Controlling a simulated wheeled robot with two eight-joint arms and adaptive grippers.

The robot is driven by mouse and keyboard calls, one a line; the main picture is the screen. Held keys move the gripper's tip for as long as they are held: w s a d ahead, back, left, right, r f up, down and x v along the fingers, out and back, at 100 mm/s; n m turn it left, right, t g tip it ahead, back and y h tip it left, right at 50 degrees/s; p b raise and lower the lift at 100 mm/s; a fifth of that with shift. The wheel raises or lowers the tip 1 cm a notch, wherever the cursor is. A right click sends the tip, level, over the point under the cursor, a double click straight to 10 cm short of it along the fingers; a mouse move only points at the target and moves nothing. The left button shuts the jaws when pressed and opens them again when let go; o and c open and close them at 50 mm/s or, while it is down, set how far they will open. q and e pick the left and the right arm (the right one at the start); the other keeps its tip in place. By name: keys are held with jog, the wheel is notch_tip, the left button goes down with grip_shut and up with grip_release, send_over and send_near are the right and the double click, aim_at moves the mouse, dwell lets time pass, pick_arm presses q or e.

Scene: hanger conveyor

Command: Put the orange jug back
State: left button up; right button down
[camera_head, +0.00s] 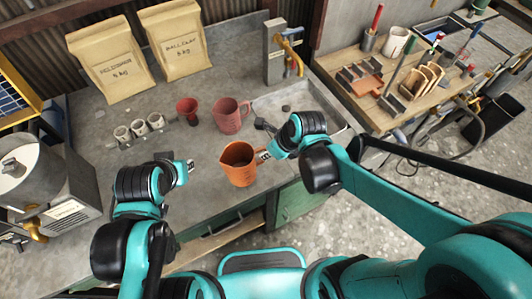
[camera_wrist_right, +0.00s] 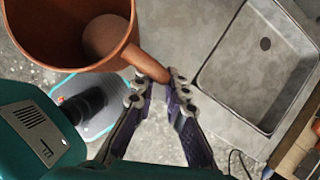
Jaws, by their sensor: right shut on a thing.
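The orange jug (camera_head: 239,166) is upright near the front edge of the grey worktop in the head view, its handle toward the right. In the right wrist view the jug (camera_wrist_right: 70,30) fills the upper left, with its open mouth facing the camera. My right gripper (camera_wrist_right: 168,84) is shut on the jug's handle, which lies between its fingers. It also shows in the head view (camera_head: 264,155). The floor shows around the jug in the wrist view, so it appears held out near the counter's edge. My left gripper (camera_head: 187,166) is over the worktop left of the jug, apart from it; its finger opening is too small to tell.
A pinkish-red jug (camera_head: 230,116) and a small red cup (camera_head: 187,109) stand behind the orange jug. Several small white cups (camera_head: 139,128) sit in a rack at left. A sink basin (camera_head: 318,104) is at right. Two paper bags (camera_head: 108,62) stand at the back.

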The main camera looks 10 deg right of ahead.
jog(key=w+d+f+b, duration=0.1)
jog(key=w+f, duration=0.1)
jog(key=f, duration=0.1)
jog(key=w+d+f+b, duration=0.1)
jog(key=w+f, duration=0.2)
jog(key=w+d+f+b, duration=0.1)
jog(key=w+f+b, duration=0.1)
jog(key=w, duration=0.1)
jog(key=shift+w+d+f, duration=0.15)
jog(key=shift+f, duration=0.6)
jog(key=shift+f, duration=0.1)
jog(key=c, duration=1.6)
grip_release()
jog(key=shift+o, duration=0.2)
